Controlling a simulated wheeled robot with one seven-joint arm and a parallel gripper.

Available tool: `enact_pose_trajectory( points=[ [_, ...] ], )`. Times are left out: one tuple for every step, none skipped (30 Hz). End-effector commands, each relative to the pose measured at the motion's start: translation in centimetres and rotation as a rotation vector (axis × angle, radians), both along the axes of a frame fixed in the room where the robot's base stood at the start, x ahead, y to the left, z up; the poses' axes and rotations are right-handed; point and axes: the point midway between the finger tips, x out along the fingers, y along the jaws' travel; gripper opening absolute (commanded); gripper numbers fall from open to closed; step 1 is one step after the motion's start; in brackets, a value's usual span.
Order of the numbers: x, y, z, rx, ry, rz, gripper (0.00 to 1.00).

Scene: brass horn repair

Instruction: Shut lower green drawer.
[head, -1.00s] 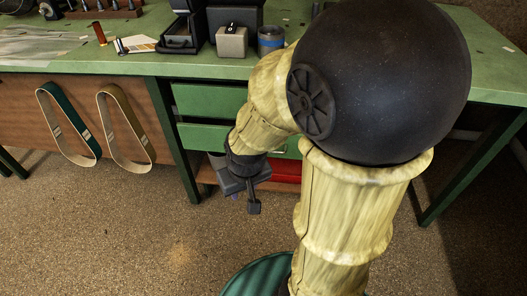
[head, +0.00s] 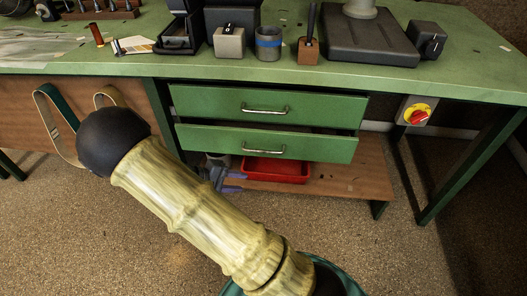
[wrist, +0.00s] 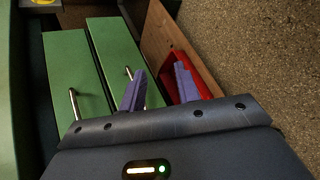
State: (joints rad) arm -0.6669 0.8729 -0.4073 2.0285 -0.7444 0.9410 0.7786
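The lower green drawer (head: 310,147) sits under the bench top, with a metal bar handle (head: 264,151). A dark gap shows along its top edge; how far it stands out is hard to tell. The upper green drawer (head: 320,107) is just above it. In the wrist view, turned sideways, the lower drawer (wrist: 112,45) is right of the upper one (wrist: 68,62). My gripper (wrist: 160,87) has two purple fingers spread with nothing between them. One finger overlaps the lower drawer's front in that view, the other the red tray. In the head view my arm partly hides my gripper (head: 228,182), low at the drawer's left.
A red tray (head: 278,170) lies on the wooden lower shelf (head: 340,180) below the drawers. A red and yellow switch (head: 418,113) is right of them. Straps (head: 52,112) hang at the left. The green bench top (head: 460,62) carries several items. Floor in front is clear.

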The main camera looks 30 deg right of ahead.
Motion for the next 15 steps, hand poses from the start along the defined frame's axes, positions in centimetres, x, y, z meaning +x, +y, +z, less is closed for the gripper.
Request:
enact_pose_trajectory(
  points=[
    [1.1, 0.5, -0.3, -0.09, -0.015, 0.047, 0.33],
    [1.8, 0.7, -0.3, -0.14, -0.031, 0.07, 0.33],
    [2.7, 1.1, -0.3, -0.202, -0.053, 0.103, 0.33],
    [3.3, 1.5, -0.2, -0.244, -0.071, 0.127, 0.33],
    [3.8, 1.8, -0.1, -0.282, -0.088, 0.148, 0.33],
    [4.5, 2.2, 0.0, -0.322, -0.11, 0.174, 0.33],
    [4.8, 2.5, 0.1, -0.349, -0.123, 0.191, 0.33],
    [5.2, 2.7, 0.1, -0.37, -0.136, 0.204, 0.33],
    [5.5, 2.9, 0.2, -0.391, -0.148, 0.218, 0.33],
    [5.6, 3.1, 0.3, -0.401, -0.155, 0.224, 0.33],
    [5.7, 3.2, 0.3, -0.409, -0.159, 0.229, 0.33],
    [5.8, 3.2, 0.4, -0.413, -0.163, 0.231, 0.33],
    [5.8, 3.2, 0.4, -0.413, -0.163, 0.231, 0.33],
    [5.8, 3.2, 0.4, -0.413, -0.164, 0.231, 0.33],
    [5.8, 3.2, 0.4, -0.412, -0.162, 0.23, 0.33]
  ],
)
